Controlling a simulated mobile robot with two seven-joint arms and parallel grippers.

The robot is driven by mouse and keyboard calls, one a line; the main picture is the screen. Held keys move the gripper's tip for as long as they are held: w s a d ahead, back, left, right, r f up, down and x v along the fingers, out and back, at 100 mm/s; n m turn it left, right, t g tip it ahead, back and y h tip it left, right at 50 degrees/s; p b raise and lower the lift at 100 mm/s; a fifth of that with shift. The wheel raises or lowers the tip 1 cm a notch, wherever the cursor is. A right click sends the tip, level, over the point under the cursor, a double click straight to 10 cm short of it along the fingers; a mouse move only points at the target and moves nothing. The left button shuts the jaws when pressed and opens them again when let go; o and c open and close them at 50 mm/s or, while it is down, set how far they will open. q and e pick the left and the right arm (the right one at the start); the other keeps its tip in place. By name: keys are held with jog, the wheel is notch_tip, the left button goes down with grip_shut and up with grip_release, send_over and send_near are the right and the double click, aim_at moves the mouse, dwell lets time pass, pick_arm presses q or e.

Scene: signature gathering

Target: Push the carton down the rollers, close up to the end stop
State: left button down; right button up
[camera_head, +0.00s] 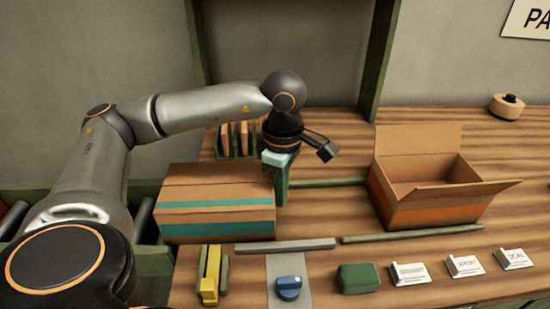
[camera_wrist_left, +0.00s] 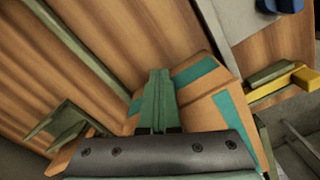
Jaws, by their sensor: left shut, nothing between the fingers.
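The closed brown carton (camera_head: 215,190) with teal stripes lies at the left end of the wooden table, beside the dark rollers (camera_head: 146,216) at its left. My left gripper (camera_head: 281,198) is shut and empty, pointing down at the carton's right side. In the left wrist view the teal fingers (camera_wrist_left: 158,75) are together close against the carton (camera_wrist_left: 203,92); I cannot tell whether they touch it. Most of the rollers are hidden by the carton and my arm. I cannot make out the end stop. My right gripper is not in view.
An open box (camera_head: 430,190) stands to the right, with a green rail (camera_head: 412,233) before it. A yellow-handled tool (camera_head: 210,275), a blue knob (camera_head: 289,287), a green block (camera_head: 357,278) and white cards (camera_head: 464,266) line the front. A tape roll (camera_head: 506,106) is far right.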

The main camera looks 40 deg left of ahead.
aim_at(242, 196)
pick_arm(q)
jog(key=shift+s+a+f+b, duration=0.1)
jog(key=shift+s+a+b, duration=0.55)
jog(key=shift+s+a, duration=0.75)
jog(key=shift+s+a+f+b, duration=0.1)
jog(key=shift+s+a+b, duration=0.5)
jog(key=shift+s+a, duration=0.75)
jog(key=shift+s+d, duration=0.15)
jog(key=shift+d, duration=0.1)
